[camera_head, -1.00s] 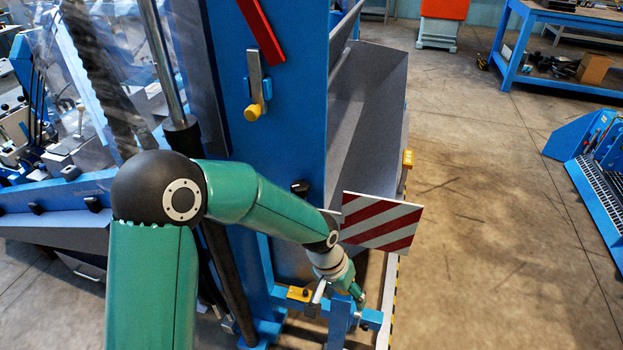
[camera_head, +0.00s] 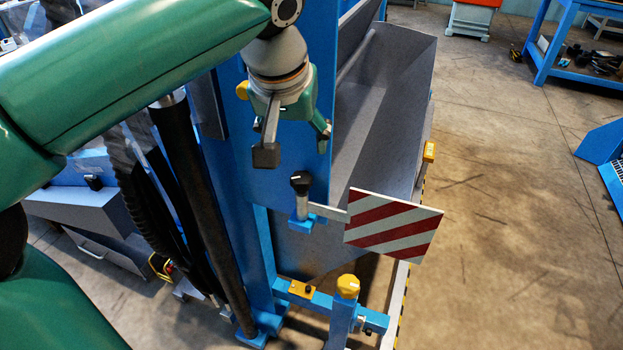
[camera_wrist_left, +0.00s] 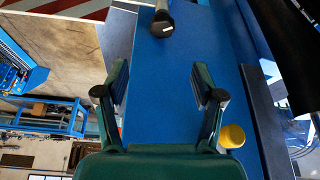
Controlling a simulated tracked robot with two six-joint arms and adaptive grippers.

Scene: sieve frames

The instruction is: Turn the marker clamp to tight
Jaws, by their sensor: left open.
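The marker is a red-and-white striped board (camera_head: 394,230) on a flat bar, right of the blue column. The marker clamp appears to be the black-capped knob (camera_head: 300,181) on a small blue block at the bar's left end. In the left wrist view the black knob (camera_wrist_left: 162,22) shows at the top centre, with part of the striped board (camera_wrist_left: 62,9) at top left. My left gripper (camera_head: 296,142) is open and empty in front of the blue column, above the knob in the head view and apart from it. In the wrist view nothing is between its fingers (camera_wrist_left: 160,95).
A yellow-topped blue post (camera_head: 347,288) stands below the marker. Another yellow knob (camera_wrist_left: 232,136) is on the column beside my gripper. A grey chute (camera_head: 385,115) lies right of the column. A black hose (camera_head: 150,190) hangs at left. Open floor (camera_head: 500,180) lies to the right.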

